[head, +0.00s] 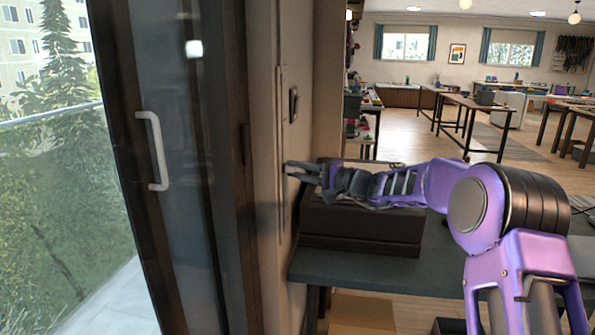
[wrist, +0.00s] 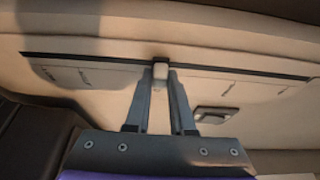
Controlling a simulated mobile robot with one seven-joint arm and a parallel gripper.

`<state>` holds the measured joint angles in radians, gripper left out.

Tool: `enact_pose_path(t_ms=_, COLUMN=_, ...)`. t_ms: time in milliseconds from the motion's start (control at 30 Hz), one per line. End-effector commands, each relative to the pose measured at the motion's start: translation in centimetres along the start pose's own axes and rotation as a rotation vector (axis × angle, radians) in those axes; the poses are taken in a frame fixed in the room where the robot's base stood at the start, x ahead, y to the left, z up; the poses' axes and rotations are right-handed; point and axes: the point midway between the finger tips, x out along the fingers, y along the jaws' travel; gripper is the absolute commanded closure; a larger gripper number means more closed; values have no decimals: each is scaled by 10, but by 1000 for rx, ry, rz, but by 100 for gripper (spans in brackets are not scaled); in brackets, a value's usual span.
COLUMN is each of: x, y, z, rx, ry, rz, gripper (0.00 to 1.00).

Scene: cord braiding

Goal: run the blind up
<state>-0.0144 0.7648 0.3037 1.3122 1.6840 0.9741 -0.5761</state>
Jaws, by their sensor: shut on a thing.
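A tall narrow panel (head: 282,110) is set on the beige wall beside the glass door. It also shows lengthwise in the wrist view (wrist: 225,85), with a dark slot along its edge and small marks too blurred to read. My gripper (head: 291,169) is at this panel, about midway along it. The fingers hide part of the knob. No blind shows in either view.
A glass door (head: 180,200) with a white handle (head: 155,150) stands at the left. A small dark wall plate (head: 293,103) sits above my gripper. A dark box (head: 360,235) on a dark table (head: 420,275) lies under my arm. Other tables stand farther back.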

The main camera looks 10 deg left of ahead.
Motion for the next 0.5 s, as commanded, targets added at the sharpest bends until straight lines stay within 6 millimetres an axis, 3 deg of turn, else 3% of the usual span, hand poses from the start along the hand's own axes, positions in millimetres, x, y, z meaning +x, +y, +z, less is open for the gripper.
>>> enact_pose_path(t_ms=167, x=0, y=-37, z=-1, rx=-7, ry=2, rz=-10, gripper=100)
enact_pose_path(t_ms=500, x=-1, y=-139, z=0, rx=-10, ry=2, rz=-13, gripper=100)
